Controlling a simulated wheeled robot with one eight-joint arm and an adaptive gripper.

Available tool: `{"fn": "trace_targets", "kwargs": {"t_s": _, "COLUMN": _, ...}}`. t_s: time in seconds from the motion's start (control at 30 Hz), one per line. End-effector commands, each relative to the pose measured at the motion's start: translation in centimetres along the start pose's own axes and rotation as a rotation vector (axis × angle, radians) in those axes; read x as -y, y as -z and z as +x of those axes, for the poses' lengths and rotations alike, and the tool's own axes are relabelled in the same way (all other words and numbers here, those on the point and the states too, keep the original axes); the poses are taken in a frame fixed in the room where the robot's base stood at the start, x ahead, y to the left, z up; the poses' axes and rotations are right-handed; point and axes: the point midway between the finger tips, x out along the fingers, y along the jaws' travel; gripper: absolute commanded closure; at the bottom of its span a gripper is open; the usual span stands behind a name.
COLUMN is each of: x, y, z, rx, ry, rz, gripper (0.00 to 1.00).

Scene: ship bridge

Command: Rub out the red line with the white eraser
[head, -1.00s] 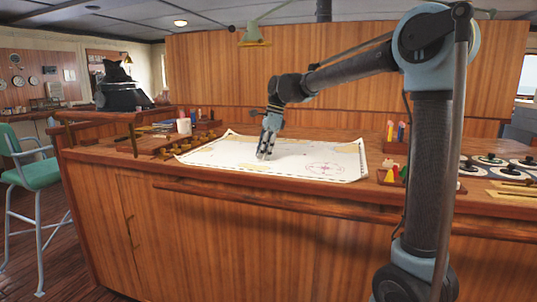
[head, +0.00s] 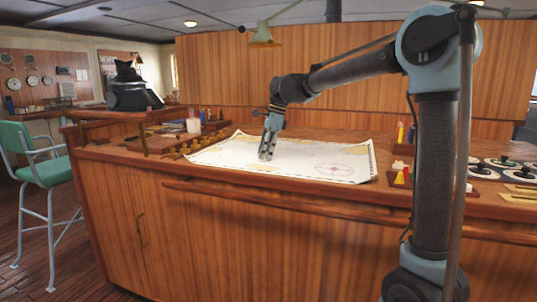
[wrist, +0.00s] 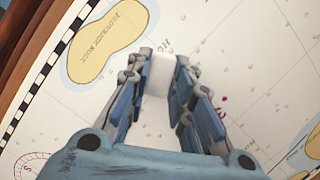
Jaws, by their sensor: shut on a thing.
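The white eraser (wrist: 159,75) is between the fingertips of my gripper (wrist: 158,88) in the wrist view. My gripper is shut on it, low over the chart (wrist: 255,50); I cannot tell whether the eraser touches the paper. In the head view my gripper (head: 267,154) points down at the left-middle part of the chart (head: 300,160), and the eraser is too small to make out. No clear red line shows. Small magenta marks (wrist: 224,99) lie just right of the fingers, and my gripper hides the paper under it.
The chart lies on a wooden desk (head: 150,170). Brass pieces (head: 195,146) and a white cup (head: 193,125) stand left of it. A pen holder (head: 403,148) and a small tray with coloured pieces (head: 401,180) stand right. A green chair (head: 45,172) is at far left.

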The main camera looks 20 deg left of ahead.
Motion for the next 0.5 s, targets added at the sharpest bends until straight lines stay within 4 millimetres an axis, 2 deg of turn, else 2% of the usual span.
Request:
{"fn": "trace_targets", "kwargs": {"t_s": 0.23, "x": 0.1, "y": -0.3, "z": 0.1, "rx": 0.000, "ry": 0.000, "rz": 0.000, "gripper": 0.98}}
{"fn": "trace_targets", "kwargs": {"t_s": 0.5, "x": 0.7, "y": -1.9, "z": 0.5, "rx": 0.000, "ry": 0.000, "rz": -0.001, "gripper": 0.98}}
